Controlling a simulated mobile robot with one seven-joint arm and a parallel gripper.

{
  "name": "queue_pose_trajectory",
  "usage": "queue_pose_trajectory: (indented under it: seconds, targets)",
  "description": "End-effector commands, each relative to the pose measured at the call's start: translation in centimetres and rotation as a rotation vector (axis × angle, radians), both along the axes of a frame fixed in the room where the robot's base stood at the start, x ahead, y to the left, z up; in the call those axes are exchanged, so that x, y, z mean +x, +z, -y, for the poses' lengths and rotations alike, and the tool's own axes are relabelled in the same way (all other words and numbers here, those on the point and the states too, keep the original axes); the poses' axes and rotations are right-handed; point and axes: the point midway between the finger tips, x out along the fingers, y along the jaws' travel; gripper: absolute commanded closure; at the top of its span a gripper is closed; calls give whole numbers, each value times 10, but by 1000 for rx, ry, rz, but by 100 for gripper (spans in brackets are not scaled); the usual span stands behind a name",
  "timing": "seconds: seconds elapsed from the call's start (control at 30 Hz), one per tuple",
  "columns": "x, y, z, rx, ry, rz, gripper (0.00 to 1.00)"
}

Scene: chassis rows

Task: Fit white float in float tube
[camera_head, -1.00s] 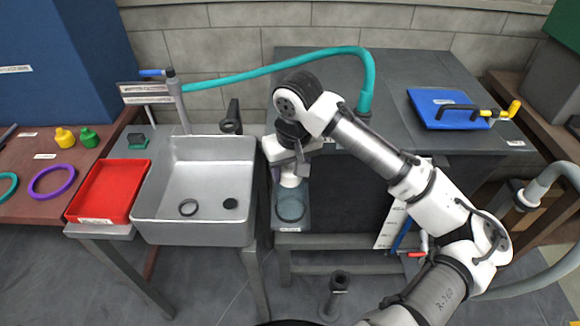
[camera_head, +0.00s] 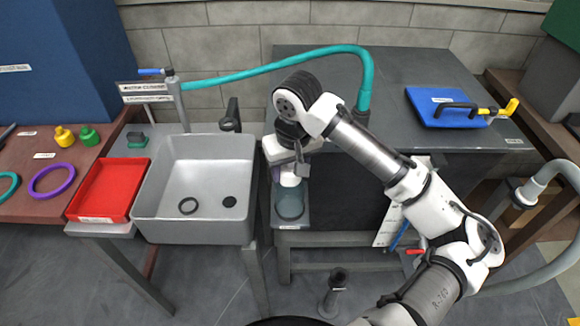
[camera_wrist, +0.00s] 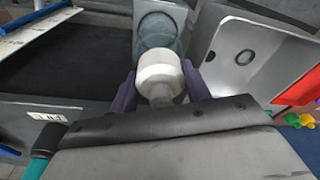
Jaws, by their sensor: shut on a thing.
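The white float (camera_wrist: 160,75) is between the purple fingers of my gripper (camera_wrist: 160,88) in the wrist view, and the fingers are shut on it. In the head view the float (camera_head: 290,179) shows just under my gripper (camera_head: 284,172). The float tube (camera_head: 290,205) is a clear bluish cylinder on a narrow grey ledge right of the sink. It also shows in the wrist view (camera_wrist: 157,32), beyond the float. The float is over the tube's upper end in the head view. I cannot tell whether its lower end is inside, since the tube's mouth is partly hidden.
The grey sink (camera_head: 160,200) stands close left of the tube, with a dark ring (camera_head: 188,206) in it. A red tray (camera_head: 108,190) is farther left. A teal hose (camera_head: 270,68) arches behind my arm. A blue board (camera_head: 440,108) lies on the dark bench.

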Motion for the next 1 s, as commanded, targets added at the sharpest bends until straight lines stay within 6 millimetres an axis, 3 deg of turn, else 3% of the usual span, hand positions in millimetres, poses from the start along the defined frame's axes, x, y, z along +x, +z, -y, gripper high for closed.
queue_pose_trajectory:
  seconds: [1.0]
  targets:
    - [0,-24,0,0,0,-1,75]
